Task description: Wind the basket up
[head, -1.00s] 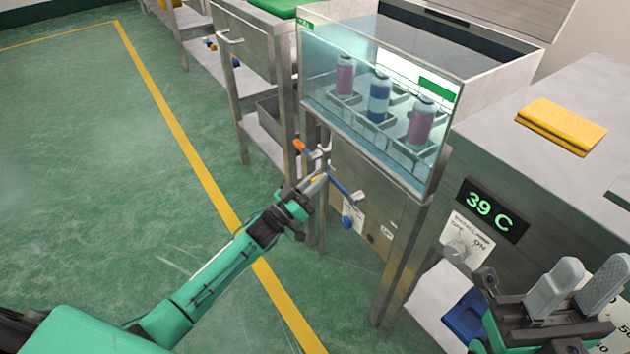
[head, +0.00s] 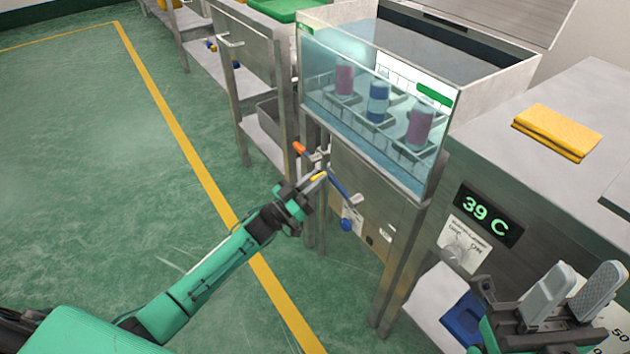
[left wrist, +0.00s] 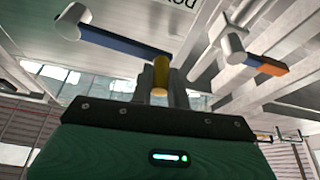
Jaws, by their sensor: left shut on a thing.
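The basket (head: 372,121) is a wire rack with three cans inside the glass-fronted tank (head: 437,177). Two cans are pink (head: 345,80) (head: 420,126) and the middle one is blue (head: 378,100); all stand upright behind the bluish glass. A crank with a blue arm (head: 338,186) is on the tank's front left. It also shows in the left wrist view (left wrist: 118,42). My left gripper (head: 317,180) is shut on the crank's yellow grip (left wrist: 161,76). My right gripper (head: 578,281) is open and empty at the lower right.
An orange-tipped lever (head: 299,147) sits just above and left of the crank. A steel cabinet with a 39 C display (head: 489,214) and a yellow cloth (head: 557,132) stands at the right. A blue object (head: 465,318) lies below. The floor at left is clear.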

